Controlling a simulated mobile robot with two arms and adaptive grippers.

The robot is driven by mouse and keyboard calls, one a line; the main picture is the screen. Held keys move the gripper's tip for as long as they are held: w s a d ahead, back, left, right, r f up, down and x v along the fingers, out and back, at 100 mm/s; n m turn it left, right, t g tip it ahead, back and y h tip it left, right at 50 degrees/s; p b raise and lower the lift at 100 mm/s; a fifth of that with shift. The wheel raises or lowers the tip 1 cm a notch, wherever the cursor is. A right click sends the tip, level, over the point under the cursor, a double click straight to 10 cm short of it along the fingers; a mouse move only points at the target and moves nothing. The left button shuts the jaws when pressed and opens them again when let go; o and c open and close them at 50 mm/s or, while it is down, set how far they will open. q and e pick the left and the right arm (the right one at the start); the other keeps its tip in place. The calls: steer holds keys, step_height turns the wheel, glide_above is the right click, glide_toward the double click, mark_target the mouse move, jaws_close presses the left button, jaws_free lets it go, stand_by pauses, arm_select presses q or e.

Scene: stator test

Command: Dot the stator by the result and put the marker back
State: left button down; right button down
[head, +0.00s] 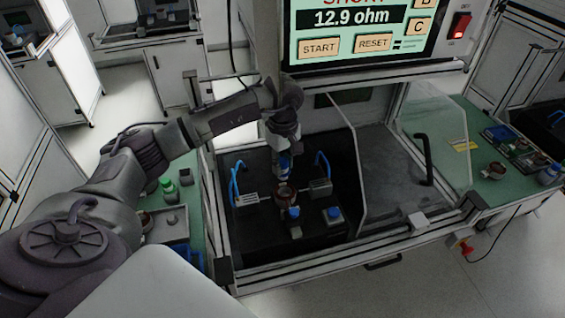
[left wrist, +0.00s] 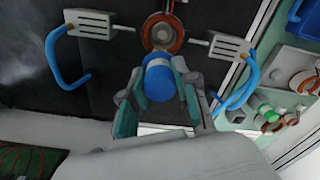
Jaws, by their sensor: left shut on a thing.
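The stator (head: 285,192), a copper-coloured ring, sits on the dark bed of the test station between two grey clamp blocks. It also shows at the top of the left wrist view (left wrist: 163,32). My left gripper (head: 284,160) points down just above it, shut on a blue marker (left wrist: 160,82). The marker's blue end faces the left wrist camera, beside the ring in that view. Whether it touches the stator cannot be told. The tester screen (head: 360,30) reads SHORT, 12.9 ohm. My right gripper is not in view.
Blue curved handles flank the clamps, the left one (head: 234,182) near my gripper. A blue-topped box (head: 333,214) stands at the front right of the bed. A clear panel (head: 432,135) stands at right. A green-capped item (head: 168,186) stands on the left bench.

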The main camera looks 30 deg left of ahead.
arm_select(q)
steer(key=shift+f+b, duration=0.6)
steer(key=shift+f, duration=0.1)
stand_by(0.4)
steer(key=shift+r, duration=0.2)
steer(key=shift+r+p, duration=0.65)
steer(key=shift+r, duration=0.25)
steer(key=shift+r+p, duration=0.85)
steer(key=shift+r, duration=1.15)
steer(key=shift+f, duration=0.1)
